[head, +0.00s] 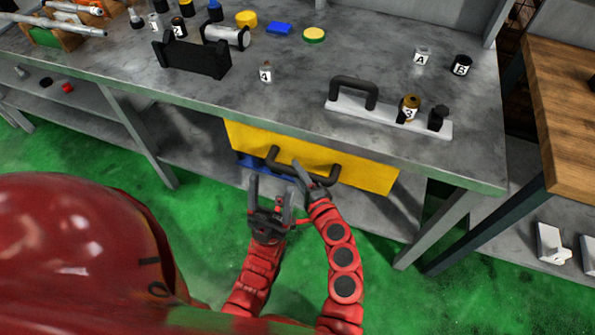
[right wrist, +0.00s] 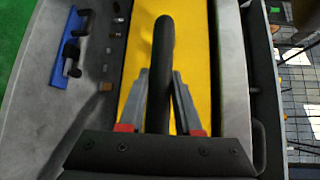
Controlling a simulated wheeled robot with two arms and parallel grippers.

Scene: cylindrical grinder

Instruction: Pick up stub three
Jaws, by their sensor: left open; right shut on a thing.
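Stub three (head: 409,109), a small cylinder with a brownish-gold top and a label that reads 3, stands upright on a white plate (head: 375,115) on the bench. My right gripper (head: 312,178) is below the bench edge, away from the stub. It is shut on the black handle (head: 290,168) of the yellow drawer front. In the right wrist view its two fingers (right wrist: 160,85) lie on either side of the handle (right wrist: 160,60). My left gripper (head: 269,190) is open and empty, in front of the drawer front and left of the right gripper.
The yellow drawer front (head: 240,135) hangs under the grey bench. Stub four (head: 265,73), a black bracket (head: 190,58) and pots A (head: 422,57) and B (head: 461,66) stand nearby.

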